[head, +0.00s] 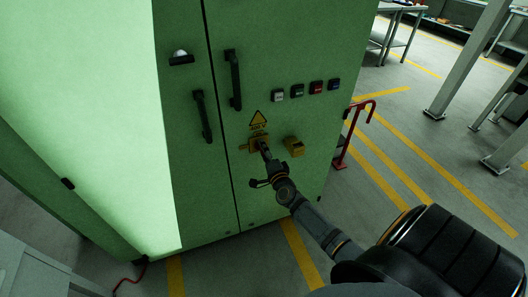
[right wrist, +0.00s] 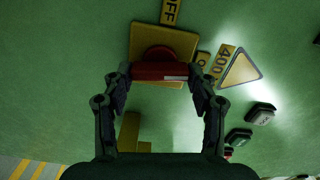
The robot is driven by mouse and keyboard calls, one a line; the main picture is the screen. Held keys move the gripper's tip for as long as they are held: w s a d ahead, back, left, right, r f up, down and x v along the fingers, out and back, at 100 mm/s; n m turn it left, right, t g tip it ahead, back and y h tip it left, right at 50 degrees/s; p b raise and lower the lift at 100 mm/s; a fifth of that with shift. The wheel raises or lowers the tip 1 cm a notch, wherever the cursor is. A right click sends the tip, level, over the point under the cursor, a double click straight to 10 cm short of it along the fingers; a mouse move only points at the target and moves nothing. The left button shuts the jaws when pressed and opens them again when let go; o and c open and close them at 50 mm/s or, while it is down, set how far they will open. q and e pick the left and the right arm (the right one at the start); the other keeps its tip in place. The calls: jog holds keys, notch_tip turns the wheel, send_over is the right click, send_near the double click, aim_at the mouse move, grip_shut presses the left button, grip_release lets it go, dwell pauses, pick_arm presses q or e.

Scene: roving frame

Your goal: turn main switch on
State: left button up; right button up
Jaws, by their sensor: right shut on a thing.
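The main switch is a red rotary handle (right wrist: 158,71) on a square yellow plate (right wrist: 178,43) on the green cabinet. In the right wrist view an OFF label (right wrist: 170,11) sits above the plate. The handle lies crosswise, with a white mark at its right end, towards a small yellow label (right wrist: 204,57) that is partly hidden by a finger. My right gripper (right wrist: 159,76) is shut on the handle, one finger at each end. In the head view my right gripper (head: 263,148) reaches the yellow plate (head: 256,141) and hides the handle. My left gripper is not in view.
A warning triangle (head: 258,119) is above the switch. Several push buttons (head: 298,90) and black door handles (head: 234,80) are higher up. A red stand (head: 352,130) stands at the cabinet's right side.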

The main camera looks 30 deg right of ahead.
jog(key=shift+m, duration=0.9)
jog(key=o, duration=1.1)
jog(key=shift+o, duration=0.2)
jog(key=v, duration=1.2)
jog(key=shift+f, duration=0.15)
